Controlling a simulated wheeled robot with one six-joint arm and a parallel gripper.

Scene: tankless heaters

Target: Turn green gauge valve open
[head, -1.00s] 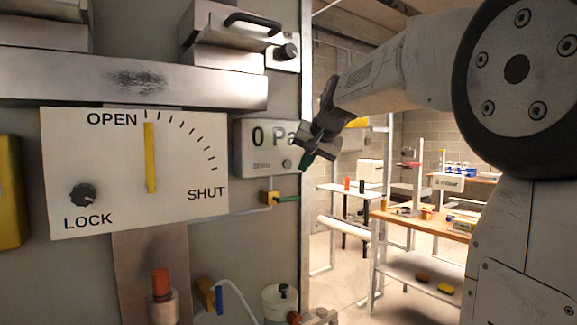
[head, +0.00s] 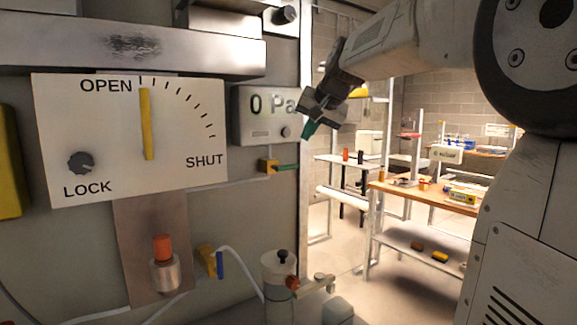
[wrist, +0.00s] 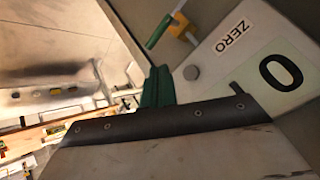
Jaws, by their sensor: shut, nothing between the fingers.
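The green gauge valve has a small yellow body (head: 268,166) below the "0 Pa" gauge box (head: 262,114). Its green handle (head: 287,167) points right, almost level. In the wrist view the green handle (wrist: 158,32) and yellow body (wrist: 180,20) show at the top. My gripper (head: 310,130) is shut and empty, with green fingertips, above and to the right of the handle and apart from it. In the wrist view its green fingertips (wrist: 157,88) are near the gauge box, and the handle is beyond them.
A white panel (head: 110,180) with a yellow pointer (head: 146,125) at OPEN and a black LOCK knob (head: 81,163) is at left. A red-capped fitting (head: 162,250) and a white cylinder (head: 280,285) sit below.

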